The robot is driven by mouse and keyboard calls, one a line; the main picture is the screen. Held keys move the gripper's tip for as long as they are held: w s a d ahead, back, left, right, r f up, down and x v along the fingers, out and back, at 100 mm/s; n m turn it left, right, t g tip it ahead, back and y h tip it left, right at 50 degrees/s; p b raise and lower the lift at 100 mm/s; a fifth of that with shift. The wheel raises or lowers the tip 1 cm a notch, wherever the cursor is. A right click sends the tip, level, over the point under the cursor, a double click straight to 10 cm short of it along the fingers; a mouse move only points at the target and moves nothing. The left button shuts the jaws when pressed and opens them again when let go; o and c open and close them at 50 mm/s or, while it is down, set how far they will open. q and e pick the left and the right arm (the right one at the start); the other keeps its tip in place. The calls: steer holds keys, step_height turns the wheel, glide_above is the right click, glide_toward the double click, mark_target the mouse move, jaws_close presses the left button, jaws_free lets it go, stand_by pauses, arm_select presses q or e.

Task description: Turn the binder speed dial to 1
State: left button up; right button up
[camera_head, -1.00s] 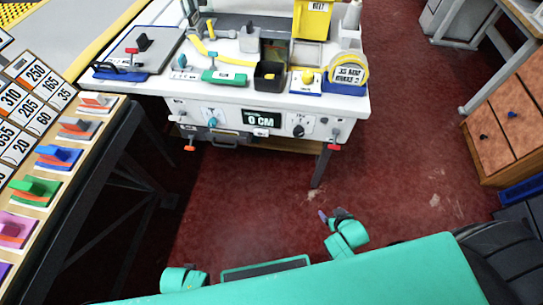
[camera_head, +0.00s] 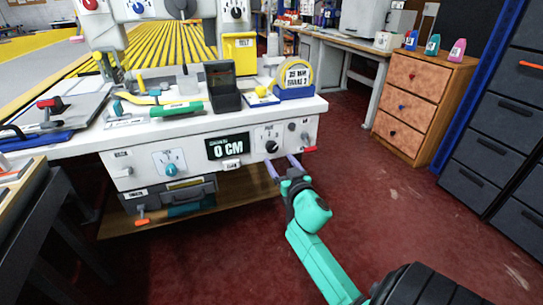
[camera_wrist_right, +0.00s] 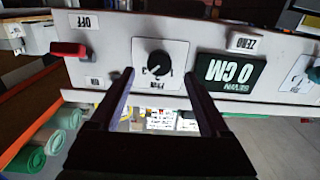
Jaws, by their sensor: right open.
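A white machine's front panel carries a black knob (camera_head: 271,147) on a white plate right of the 0 CM display (camera_head: 228,146). A teal knob (camera_head: 171,169) is on another plate left of the display. I cannot read which one is the speed dial. My right gripper (camera_head: 286,166) is open and empty, just below and in front of the black knob. In the upside-down right wrist view, the black knob (camera_wrist_right: 158,64) lies beyond and between the open fingertips (camera_wrist_right: 161,85), apart from them. Its pointer setting is too small to read. My left gripper is out of view.
A red switch lever (camera_wrist_right: 68,49) sits beside the black knob, with OFF and ON labels. A wooden drawer cabinet (camera_head: 420,104) stands at right; open red floor lies between.

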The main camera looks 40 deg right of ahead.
mark_target(273, 151)
steer(key=b+x, duration=0.1)
steer(key=x, duration=0.5)
steer(key=shift+w+d, duration=0.15)
steer(key=shift+w, duration=0.05)
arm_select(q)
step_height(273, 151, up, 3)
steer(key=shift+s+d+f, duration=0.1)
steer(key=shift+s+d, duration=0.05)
arm_select(e)
jaws_close()
steer(key=shift+f, duration=0.1)
